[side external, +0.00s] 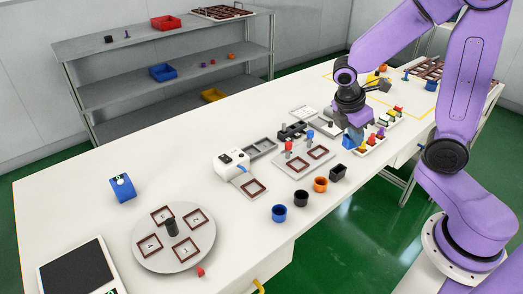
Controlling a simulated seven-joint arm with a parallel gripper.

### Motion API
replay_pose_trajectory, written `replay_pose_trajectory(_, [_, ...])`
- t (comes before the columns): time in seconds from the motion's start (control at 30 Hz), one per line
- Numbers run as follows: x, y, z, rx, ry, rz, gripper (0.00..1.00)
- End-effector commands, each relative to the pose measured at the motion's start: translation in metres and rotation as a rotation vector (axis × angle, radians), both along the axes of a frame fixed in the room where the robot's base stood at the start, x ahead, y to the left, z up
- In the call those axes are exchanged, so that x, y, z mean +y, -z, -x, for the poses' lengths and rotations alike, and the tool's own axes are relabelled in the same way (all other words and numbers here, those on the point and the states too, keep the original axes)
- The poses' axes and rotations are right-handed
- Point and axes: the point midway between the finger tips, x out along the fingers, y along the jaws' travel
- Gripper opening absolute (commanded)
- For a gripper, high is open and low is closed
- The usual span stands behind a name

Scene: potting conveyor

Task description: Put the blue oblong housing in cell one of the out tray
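My gripper (354,136) is at the right middle of the bench, pointing down over the near-left end of a white tray of small coloured parts (371,151). A small blue piece (348,142) shows right at the fingertips; it may be the blue oblong housing, but its shape is partly hidden. I cannot tell whether the fingers are closed on it or only beside it. A brown tray divided into cells (430,68) lies at the far right end of the bench; I cannot read any label that marks it as the out tray.
A blue cup (279,213), black cup (301,198), orange cup (320,184) and black square cup (338,173) line the front edge. A plate with red and blue knobs (304,163) stands left of my gripper. A round turntable (174,255) with numbered frames is at front left.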

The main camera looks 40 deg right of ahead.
Motion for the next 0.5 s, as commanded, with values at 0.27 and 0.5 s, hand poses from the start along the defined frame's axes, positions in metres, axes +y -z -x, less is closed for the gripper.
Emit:
replay_pose_trajectory(0.27, [0.032, 0.006, -0.03, 0.003, 0.727, 0.0, 0.0])
replay_pose_trajectory(0.5, [0.057, 0.008, -0.059, 0.003, 1.354, -0.001, 0.0])
